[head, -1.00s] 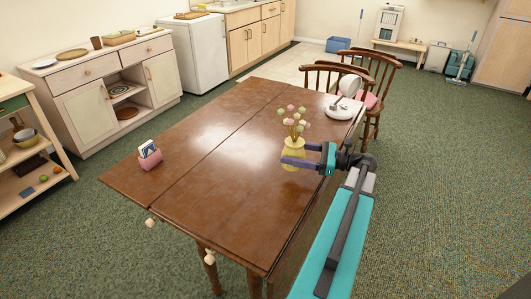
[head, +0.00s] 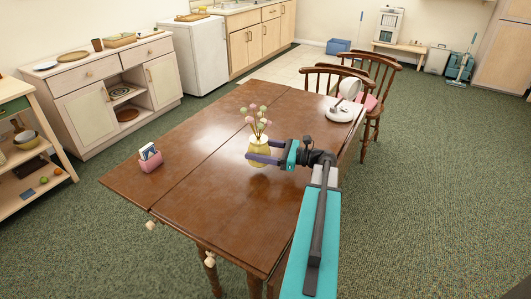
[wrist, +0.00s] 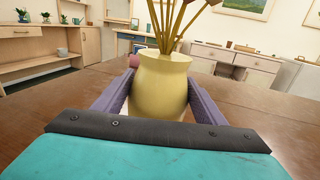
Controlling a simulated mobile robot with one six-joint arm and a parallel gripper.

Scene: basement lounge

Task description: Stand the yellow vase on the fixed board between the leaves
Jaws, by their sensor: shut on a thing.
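The yellow vase (head: 259,158) holds several pink, cream and green flowers and looks upright. My gripper (head: 252,150) is shut on its body, with one purple finger on each side. In the wrist view the vase (wrist: 160,88) fills the space between the fingers and hides what is behind it. The brown wooden table has a seam left of the vase and another along its right edge. The vase is over the wide fixed board (head: 215,205) between these seams. Whether its base touches the wood I cannot tell.
A pink holder with cards (head: 151,159) stands on the left leaf (head: 128,183). A white lamp (head: 341,110) stands at the table's far right corner, near wooden chairs (head: 372,75). The board in front of the vase is clear.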

